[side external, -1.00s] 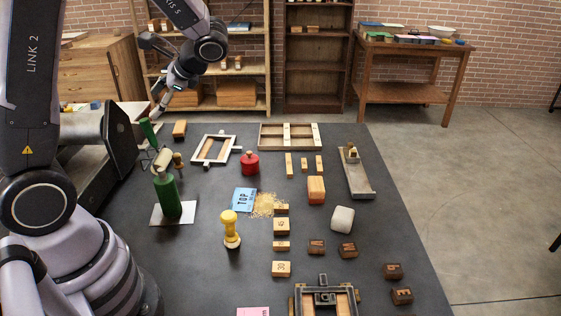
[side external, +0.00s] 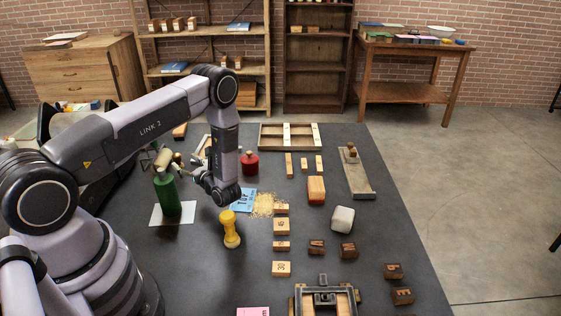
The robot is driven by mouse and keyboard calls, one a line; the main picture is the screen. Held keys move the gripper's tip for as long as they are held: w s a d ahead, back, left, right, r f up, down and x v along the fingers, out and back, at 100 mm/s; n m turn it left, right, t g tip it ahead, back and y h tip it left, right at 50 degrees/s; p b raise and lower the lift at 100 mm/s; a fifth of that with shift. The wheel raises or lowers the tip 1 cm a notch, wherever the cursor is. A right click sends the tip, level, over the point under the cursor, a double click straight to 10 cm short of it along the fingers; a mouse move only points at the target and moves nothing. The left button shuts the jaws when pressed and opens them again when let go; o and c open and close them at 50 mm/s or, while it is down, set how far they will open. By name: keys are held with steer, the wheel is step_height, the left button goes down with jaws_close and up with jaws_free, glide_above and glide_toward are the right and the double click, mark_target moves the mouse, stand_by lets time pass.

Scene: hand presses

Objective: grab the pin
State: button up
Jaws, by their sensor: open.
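A yellow, narrow-waisted, pin-shaped piece (side external: 230,230) stands upright on the dark table, left of centre; it is the thing most like a pin here. My wrist hangs just above and behind it in the picture. My gripper (side external: 187,171) is small in view and points left from the wrist, near the green bottle (side external: 167,195). It is open, with nothing seen between its fingers. It is apart from the yellow piece.
A red lidded pot (side external: 250,163) stands right of my wrist. A blue card (side external: 246,200) and tan grains (side external: 264,205) lie nearby. Wooden blocks (side external: 281,227) stand in a column to the right. A dark press frame (side external: 324,282) is at the front.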

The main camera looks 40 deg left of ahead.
mark_target(178, 156)
steer(key=a, duration=0.5)
steer(key=shift+s+a+r, duration=0.15)
steer(key=shift+a+r, duration=0.05)
steer(key=shift+c, duration=0.2)
